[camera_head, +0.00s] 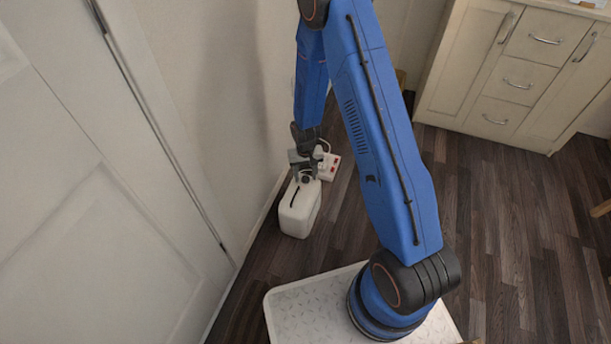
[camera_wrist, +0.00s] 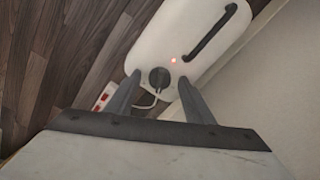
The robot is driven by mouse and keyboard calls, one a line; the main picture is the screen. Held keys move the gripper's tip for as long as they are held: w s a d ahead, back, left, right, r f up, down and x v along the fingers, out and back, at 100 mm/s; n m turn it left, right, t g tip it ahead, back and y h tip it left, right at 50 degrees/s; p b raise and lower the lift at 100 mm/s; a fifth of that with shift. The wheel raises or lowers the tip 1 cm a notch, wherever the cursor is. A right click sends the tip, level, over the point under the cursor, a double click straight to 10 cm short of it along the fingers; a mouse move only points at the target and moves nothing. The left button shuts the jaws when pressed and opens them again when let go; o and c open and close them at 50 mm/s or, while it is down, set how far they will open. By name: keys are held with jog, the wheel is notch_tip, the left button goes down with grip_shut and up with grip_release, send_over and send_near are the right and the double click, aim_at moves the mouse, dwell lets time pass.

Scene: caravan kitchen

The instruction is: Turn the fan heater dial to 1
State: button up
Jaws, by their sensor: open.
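The white fan heater (camera_head: 299,212) stands on the dark wood floor beside the wall. In the wrist view the heater (camera_wrist: 165,35) shows its top, with a dark slot-like handle (camera_wrist: 212,35) and a small lit red light (camera_wrist: 173,60). The dark round dial (camera_wrist: 159,78) sits near one end of the top. My gripper (camera_head: 305,176) is over that end of the heater. In the wrist view my gripper (camera_wrist: 158,95) is open, with one finger on each side of the dial. I cannot tell whether the fingers touch it. The dial's markings are too small to read.
A white power strip with red switches (camera_head: 328,166) lies on the floor just behind the heater; a white cable (camera_wrist: 145,105) runs near the dial. The wall (camera_head: 240,110) is close on the left. Cabinets (camera_head: 515,75) stand at the back right.

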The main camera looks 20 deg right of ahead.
jog(key=shift+r, duration=0.1)
notch_tip(320, 180, up, 17)
dwell(0.7)
jog(key=shift+r, duration=0.1)
notch_tip(320, 180, up, 11)
jog(key=t, duration=0.1)
send_over(306, 176)
jog(key=s+d, duration=0.2)
jog(key=s, duration=0.2)
jog(key=s+d+r+t, duration=0.1)
jog(key=s+d+r, duration=0.1)
jog(key=s+r, duration=0.8)
jog(key=s+d+r+t, duration=0.1)
jog(key=s+r, duration=0.5)
jog(key=s, duration=0.3)
jog(key=s+d+r+n+t, duration=0.1)
jog(key=s+r, duration=0.4)
jog(key=s, duration=0.5)
jog(key=shift+s+d+r+t, duration=0.3)
jog(key=shift+d+r+t, duration=0.1)
jog(key=shift+d, duration=0.1)
